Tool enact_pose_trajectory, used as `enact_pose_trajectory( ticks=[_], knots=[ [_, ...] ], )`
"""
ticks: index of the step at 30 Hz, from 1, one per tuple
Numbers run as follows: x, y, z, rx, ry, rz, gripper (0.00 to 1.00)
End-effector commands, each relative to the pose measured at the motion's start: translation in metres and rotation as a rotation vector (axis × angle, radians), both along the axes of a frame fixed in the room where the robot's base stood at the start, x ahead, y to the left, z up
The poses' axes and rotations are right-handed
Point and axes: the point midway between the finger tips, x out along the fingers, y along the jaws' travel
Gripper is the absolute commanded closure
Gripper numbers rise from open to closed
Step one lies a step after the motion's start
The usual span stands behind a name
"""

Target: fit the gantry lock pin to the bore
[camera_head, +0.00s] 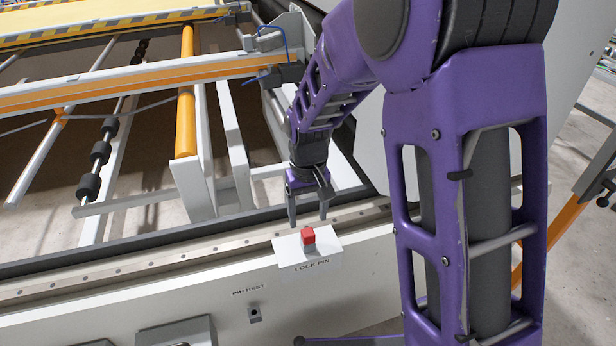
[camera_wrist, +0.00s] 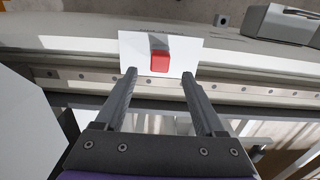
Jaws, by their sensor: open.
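The lock pin shows as a red block-like head (camera_head: 308,237) with a darker side, standing on a white plate (camera_head: 327,250) marked LOCK PIN. In the wrist view the red head (camera_wrist: 160,61) lies just beyond my fingertips, on the white plate (camera_wrist: 187,60). My gripper (camera_head: 308,220) is open and empty, pointing down just above the head, its fingers apart to either side. It also shows in the wrist view (camera_wrist: 159,75). Any shank is hidden, and I see no open bore at the plate.
A small socket (camera_head: 254,313) under the words PIN REST is on the white beam's front face, lower left, and looks empty. A grey box (camera_head: 176,334) sits farther left. A rail (camera_head: 150,256) with bolts runs behind the plate. White uprights and orange rollers stand behind.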

Motion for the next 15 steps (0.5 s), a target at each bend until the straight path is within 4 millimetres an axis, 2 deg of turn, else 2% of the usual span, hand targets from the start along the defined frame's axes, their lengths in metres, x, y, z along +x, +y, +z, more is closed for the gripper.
enact_pose_trajectory(
  ticks=[1, 6, 12, 15],
  knots=[
    [0.001, 0.000, 0.016, 0.002, -0.006, 0.000, 0.29],
    [0.001, 0.000, 0.058, 0.001, -0.005, 0.001, 0.29],
    [0.000, 0.000, 0.098, 0.001, -0.004, 0.002, 0.29],
    [0.000, 0.000, 0.109, 0.001, -0.002, 0.002, 0.29]
  ],
)
